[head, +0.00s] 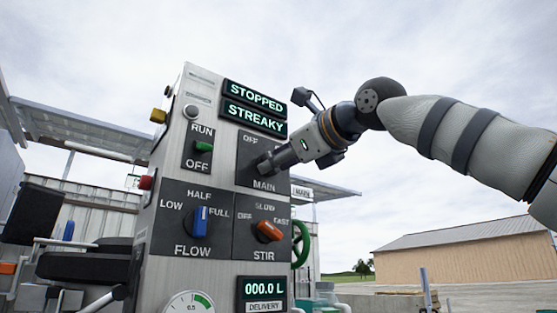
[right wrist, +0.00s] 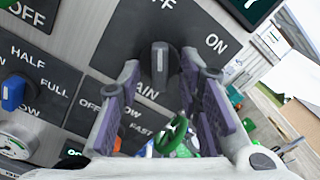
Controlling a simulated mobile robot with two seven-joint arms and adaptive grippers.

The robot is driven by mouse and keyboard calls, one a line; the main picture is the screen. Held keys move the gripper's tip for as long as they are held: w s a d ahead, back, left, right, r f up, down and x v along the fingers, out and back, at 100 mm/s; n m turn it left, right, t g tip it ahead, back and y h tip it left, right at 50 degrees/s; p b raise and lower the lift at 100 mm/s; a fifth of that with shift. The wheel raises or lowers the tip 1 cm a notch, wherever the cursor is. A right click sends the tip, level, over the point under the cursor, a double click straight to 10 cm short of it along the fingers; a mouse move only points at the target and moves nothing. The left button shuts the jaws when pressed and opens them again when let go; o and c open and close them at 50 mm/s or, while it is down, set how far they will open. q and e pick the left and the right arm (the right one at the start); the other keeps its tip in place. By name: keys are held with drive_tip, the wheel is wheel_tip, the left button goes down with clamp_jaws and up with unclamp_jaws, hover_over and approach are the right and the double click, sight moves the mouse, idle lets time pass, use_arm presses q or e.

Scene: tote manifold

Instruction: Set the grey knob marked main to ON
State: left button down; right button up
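The grey knob (right wrist: 160,66) marked MAIN sits on a dark plate (right wrist: 118,38) with OFF and ON labels. In the right wrist view its ridge points up the picture, toward OFF. My right gripper (right wrist: 158,72) is open, with one finger on each side of the knob and visible gaps between; I cannot see contact. In the head view my right gripper (head: 268,167) reaches in from the right, in front of the MAIN plate (head: 247,150), and hides the knob there. My left gripper is not in view.
Close by on the panel are a green RUN/OFF switch (head: 204,147), a blue FLOW knob (head: 201,218) and an orange STIR knob (head: 268,231). Displays read STOPPED (head: 255,96) and STREAKY (head: 252,117). A green handwheel (head: 301,244) stands at the panel's right side.

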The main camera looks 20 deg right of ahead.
clamp_jaws()
drive_tip(key=shift+m, duration=0.3)
drive_tip(key=m, duration=1.3)
drive_tip(key=shift+s+a+r, duration=0.1)
drive_tip(key=shift+m, duration=0.3)
drive_tip(key=shift+o, duration=0.4)
unclamp_jaws()
